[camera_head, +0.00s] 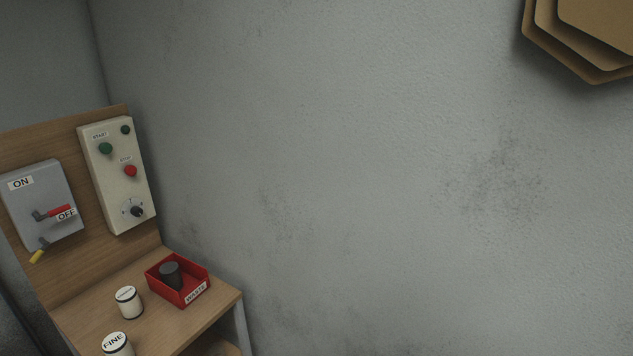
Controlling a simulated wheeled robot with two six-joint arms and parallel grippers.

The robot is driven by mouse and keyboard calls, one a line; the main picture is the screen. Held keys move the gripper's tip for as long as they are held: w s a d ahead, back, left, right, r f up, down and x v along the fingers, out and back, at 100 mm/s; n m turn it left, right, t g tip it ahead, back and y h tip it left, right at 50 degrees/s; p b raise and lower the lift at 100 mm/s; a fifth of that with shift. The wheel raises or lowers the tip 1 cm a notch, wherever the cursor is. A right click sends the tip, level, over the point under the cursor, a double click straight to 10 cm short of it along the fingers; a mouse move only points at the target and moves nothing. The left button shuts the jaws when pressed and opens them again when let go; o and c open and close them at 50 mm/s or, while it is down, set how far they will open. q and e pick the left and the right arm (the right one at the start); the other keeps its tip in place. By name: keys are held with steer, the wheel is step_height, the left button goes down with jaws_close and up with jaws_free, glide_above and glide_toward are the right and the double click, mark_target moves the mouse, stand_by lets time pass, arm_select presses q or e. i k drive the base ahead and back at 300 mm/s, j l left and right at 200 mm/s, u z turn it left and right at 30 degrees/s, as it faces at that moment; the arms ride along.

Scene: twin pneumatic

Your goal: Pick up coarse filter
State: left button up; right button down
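A white cylinder with dark bands (129,302) stands upright on the wooden bench top, in front of the red tray. The lettering on its top is too small to read surely; it may be the coarse filter. A second white cylinder, marked FINE (117,346), stands nearer, partly cut off by the bottom edge of the picture. Neither of my grippers is in view.
A red tray marked WASTE (196,294) holds a dark grey cylinder (170,275) on the bench (215,304). A START/STOP panel (117,180) and an ON/OFF switch box (40,208) are on the wooden backboard. Grey wall fills the right.

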mark_target(128, 299)
steer(key=u, duration=1.35)
steer(key=k+j+z, duration=0.1)
steer(key=z, duration=0.35)
steer(key=k+z, duration=0.25)
steer(key=z, duration=0.2)
steer(key=k+z, duration=0.15)
steer(key=z, duration=0.3)
